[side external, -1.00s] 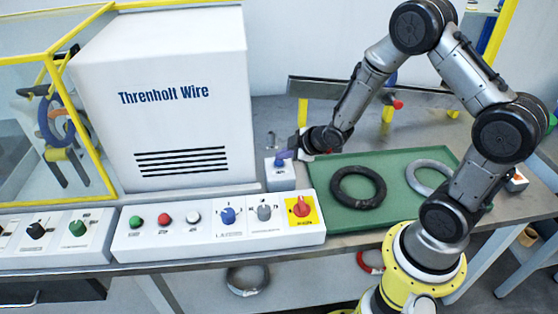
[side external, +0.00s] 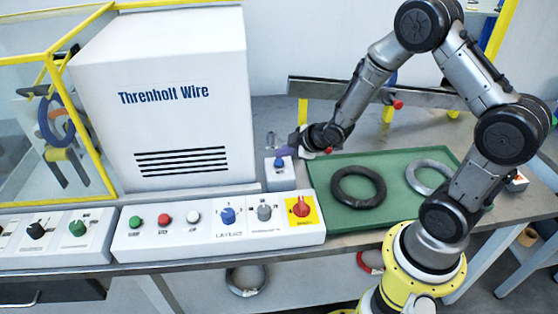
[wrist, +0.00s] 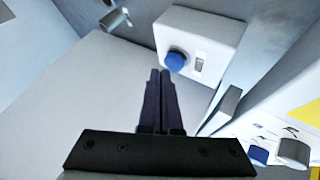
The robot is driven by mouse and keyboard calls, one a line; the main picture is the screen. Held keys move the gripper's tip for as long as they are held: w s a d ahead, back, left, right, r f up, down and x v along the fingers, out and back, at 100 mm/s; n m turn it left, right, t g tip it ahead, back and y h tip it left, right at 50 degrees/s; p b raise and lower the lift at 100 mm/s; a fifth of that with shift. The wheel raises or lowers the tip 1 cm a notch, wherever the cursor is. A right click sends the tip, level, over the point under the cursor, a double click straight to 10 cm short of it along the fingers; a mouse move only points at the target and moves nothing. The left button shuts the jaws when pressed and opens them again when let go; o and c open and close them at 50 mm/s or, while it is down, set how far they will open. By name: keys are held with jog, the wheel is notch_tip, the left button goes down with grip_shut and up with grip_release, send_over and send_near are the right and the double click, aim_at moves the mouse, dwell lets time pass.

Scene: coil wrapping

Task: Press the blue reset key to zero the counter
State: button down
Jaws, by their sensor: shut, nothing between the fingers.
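The blue reset key (side external: 280,162) is a round button on a small white box (side external: 279,178) beside the machine's right end. In the wrist view the blue key (wrist: 175,62) protrudes from the face of the white box (wrist: 208,36), beside a small label or display too small to read. My gripper (side external: 284,153) is just above and behind the key in the side view. In the wrist view my gripper's dark fingers (wrist: 160,72) are shut together and empty, their tips just left of and below the key. I cannot tell for certain whether they touch it.
A white panel (side external: 130,245) with coloured buttons, knobs and a red switch on yellow lies in front. The tall white machine (side external: 190,100) stands left. A green tray (side external: 345,220) with a black coil (side external: 357,187) and a grey coil (side external: 428,177) lies right.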

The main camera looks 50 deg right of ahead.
jog(key=shift+r, duration=0.25)
jog(key=shift+r, duration=2.5)
jog(key=shift+w+a+r, duration=0.1)
jog(key=shift+a+r, duration=0.1)
notch_tip(320, 180, up, 10)
jog(key=t, duration=0.2)
send_over(282, 162)
jog(key=a, duration=0.2)
jog(key=s+a+r+m, duration=0.1)
jog(key=s+a+r, duration=0.1)
jog(key=s+r, duration=0.5)
jog(key=s+a+f+m+g, duration=0.1)
jog(key=s+m+g, duration=0.1)
jog(key=s, duration=0.7)
jog(key=s+a+f+m+g, duration=0.1)
jog(key=s+m, duration=0.4)
jog(key=s, duration=0.5)
jog(key=a+g, duration=0.1)
jog(key=g, duration=0.1)
jog(key=shift+s+f+g, duration=0.15)
jog(key=shift+s+g, duration=0.1)
jog(key=shift+g, duration=0.05)
